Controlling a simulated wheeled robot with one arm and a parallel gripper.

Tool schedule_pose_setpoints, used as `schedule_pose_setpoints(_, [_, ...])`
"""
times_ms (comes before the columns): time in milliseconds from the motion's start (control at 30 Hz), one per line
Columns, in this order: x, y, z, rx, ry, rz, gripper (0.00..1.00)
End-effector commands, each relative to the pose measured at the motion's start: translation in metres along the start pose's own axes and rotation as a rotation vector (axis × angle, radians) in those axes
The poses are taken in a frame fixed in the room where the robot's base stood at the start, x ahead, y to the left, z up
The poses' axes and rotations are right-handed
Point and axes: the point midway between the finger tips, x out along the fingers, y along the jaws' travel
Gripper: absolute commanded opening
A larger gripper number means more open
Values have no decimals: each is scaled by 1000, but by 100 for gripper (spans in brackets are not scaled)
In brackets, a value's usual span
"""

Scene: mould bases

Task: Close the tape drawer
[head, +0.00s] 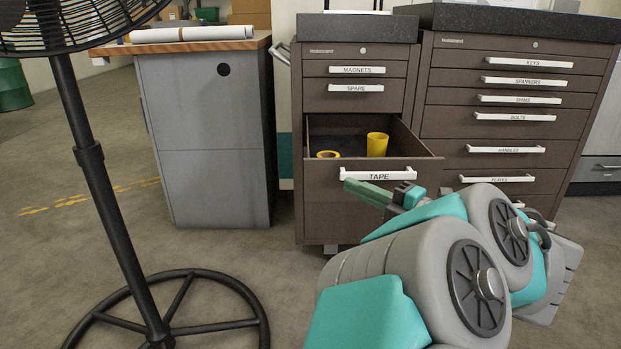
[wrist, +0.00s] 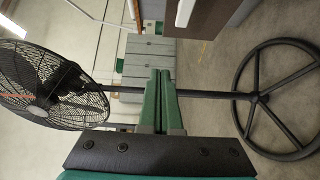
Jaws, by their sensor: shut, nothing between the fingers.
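The tape drawer (head: 345,183) is pulled out of the narrow brown cabinet (head: 357,53), below the MAGNETS and SPARE drawers. Its white handle strip reads TAPE (head: 378,175). A yellow roll (head: 377,145) stands inside at the right, and another yellow roll (head: 328,154) lies inside at the left. My gripper (head: 352,187) is in front of the drawer front, just below the handle strip; I cannot tell whether it touches. Its green fingers (wrist: 159,98) are shut together with nothing between them. The fingers and arm hide the drawer's lower right part.
A wider brown cabinet (head: 515,100) with several shut drawers stands at the right. A grey cabinet (head: 208,130) stands at the left. A black pedestal fan (head: 92,160) with a ring base (wrist: 257,97) stands at front left. Floor between the fan and cabinets is clear.

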Motion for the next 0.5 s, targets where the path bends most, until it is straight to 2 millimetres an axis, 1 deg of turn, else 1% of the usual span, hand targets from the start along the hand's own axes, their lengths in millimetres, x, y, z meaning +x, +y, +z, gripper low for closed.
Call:
schedule_pose_setpoints(33, [-4,-5,0,-12,2,-6,0])
schedule_pose_setpoints(100, [-5,-7,-2,-22,10,-7,0])
schedule_pose_setpoints(233, [1,-6,-3,-26,14,-7,0])
schedule_pose_setpoints(367, [15,-5,-5,-25,18,-6,0])
schedule_pose_setpoints(500, [40,-7,-6,-24,20,-3,0])
